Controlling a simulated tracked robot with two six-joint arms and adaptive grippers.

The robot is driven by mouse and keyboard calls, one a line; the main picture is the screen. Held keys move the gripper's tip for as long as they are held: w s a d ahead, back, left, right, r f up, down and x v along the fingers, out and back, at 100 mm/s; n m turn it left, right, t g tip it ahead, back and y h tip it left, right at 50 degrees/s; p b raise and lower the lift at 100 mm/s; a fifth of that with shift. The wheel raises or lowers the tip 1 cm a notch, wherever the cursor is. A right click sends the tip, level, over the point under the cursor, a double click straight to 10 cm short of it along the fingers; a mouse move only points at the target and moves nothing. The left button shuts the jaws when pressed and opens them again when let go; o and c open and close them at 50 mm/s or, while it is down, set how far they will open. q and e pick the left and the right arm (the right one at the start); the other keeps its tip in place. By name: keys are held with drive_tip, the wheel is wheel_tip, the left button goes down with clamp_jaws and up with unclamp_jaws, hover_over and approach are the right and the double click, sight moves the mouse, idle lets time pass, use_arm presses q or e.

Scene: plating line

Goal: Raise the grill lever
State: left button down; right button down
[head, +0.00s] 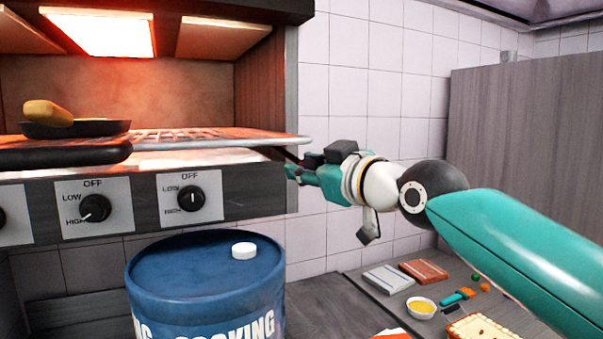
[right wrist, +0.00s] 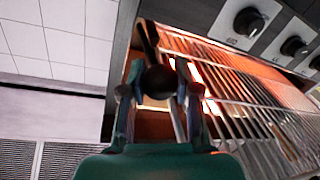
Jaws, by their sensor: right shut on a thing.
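The grill (head: 265,190) fills the left of the head view, with its glowing element above a wire rack. The grill lever shows in the right wrist view as a dark arm ending in a round black knob (right wrist: 158,82). My right gripper (right wrist: 160,88) is shut on this knob, with one finger on each side of it. In the head view my right gripper (head: 297,173) is at the grill's right side, just below rack height, and its fingertips and the knob are mostly hidden there. My left gripper is not in view.
A black pan (head: 75,129) with a yellowish food piece (head: 48,112) sits on the rack (head: 215,138). A blue drum (head: 205,285) with a white cap stands below the control knobs.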

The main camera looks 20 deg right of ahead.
drive_tip(key=c, duration=1)
unclamp_jaws()
drive_tip(key=shift+s+r, duration=0.1)
drive_tip(key=shift+r, duration=0.15)
drive_tip(key=shift+o, duration=0.9)
drive_tip(key=shift+f, duration=0.15)
drive_tip(key=s+d, duration=0.2)
drive_tip(key=s, duration=0.9)
drive_tip(key=shift+s+d, duration=0.2)
drive_tip(key=shift+s, duration=0.15)
